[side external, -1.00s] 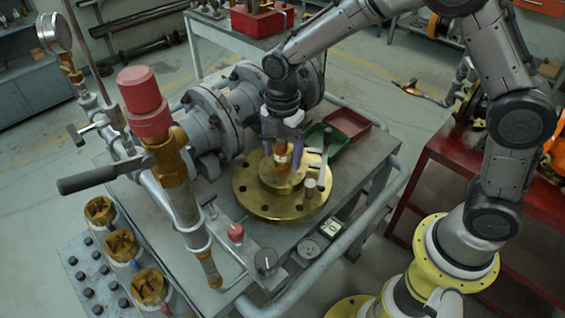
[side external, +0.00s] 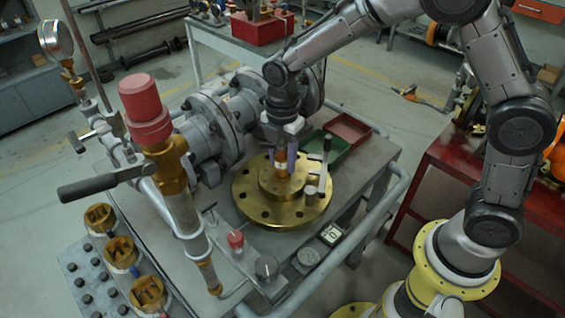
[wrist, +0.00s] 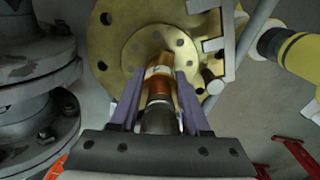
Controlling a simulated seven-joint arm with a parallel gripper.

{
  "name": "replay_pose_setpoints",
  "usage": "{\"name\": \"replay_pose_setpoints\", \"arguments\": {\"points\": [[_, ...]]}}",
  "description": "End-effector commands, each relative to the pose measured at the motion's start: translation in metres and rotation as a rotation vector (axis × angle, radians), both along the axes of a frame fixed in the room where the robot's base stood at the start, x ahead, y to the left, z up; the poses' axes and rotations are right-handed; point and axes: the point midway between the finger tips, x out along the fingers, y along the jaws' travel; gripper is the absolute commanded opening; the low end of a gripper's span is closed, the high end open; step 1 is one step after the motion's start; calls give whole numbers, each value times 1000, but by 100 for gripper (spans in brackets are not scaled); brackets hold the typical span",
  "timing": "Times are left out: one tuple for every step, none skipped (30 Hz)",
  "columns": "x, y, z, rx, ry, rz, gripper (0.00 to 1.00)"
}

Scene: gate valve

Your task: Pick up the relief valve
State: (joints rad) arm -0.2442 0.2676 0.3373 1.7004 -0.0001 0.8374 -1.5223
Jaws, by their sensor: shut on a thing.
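The relief valve (wrist: 160,84) is a small upright cylinder with a copper-brass body and a dark part nearest the wrist camera. In the side view its brass lower part (side external: 282,174) shows just below the fingers, over the raised hub of the round brass flange (side external: 256,205). I cannot tell whether it touches the hub. My gripper (side external: 284,160) points down with its purple fingers shut on the valve. In the wrist view the fingers of my gripper (wrist: 158,92) lie on either side of it. The fingers hide part of its sides.
Large grey flanged pipework (side external: 215,125) and a red-capped brass valve (side external: 147,110) stand to the left. Gauges lie at the table's front.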

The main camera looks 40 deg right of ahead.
Motion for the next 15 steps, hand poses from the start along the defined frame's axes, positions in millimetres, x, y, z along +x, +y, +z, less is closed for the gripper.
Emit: {"name": "replay_pose_setpoints", "arguments": {"points": [[1, 0, 3, 1, -6, 0, 0], [1, 0, 5, 1, -6, 0, 0], [2, 0, 7, 1, -7, 0, 0], [1, 0, 9, 1, -7, 0, 0], [1, 0, 12, 1, -7, 0, 0], [2, 0, 16, 2, -8, 0, 0], [2, 0, 20, 2, -8, 0, 0], [2, 0, 24, 2, -8, 0, 0], [2, 1, 31, 2, -10, 0, 0], [0, 0, 36, 2, -10, 0, 0], [-5, -1, 41, 2, -9, 0, 0], [-11, -3, 48, 2, -9, 0, 0], [-16, -4, 54, 2, -10, 0, 0], [-21, -5, 60, 3, -11, 0, 0], [-28, -7, 69, 3, -11, 0, 0]]}}
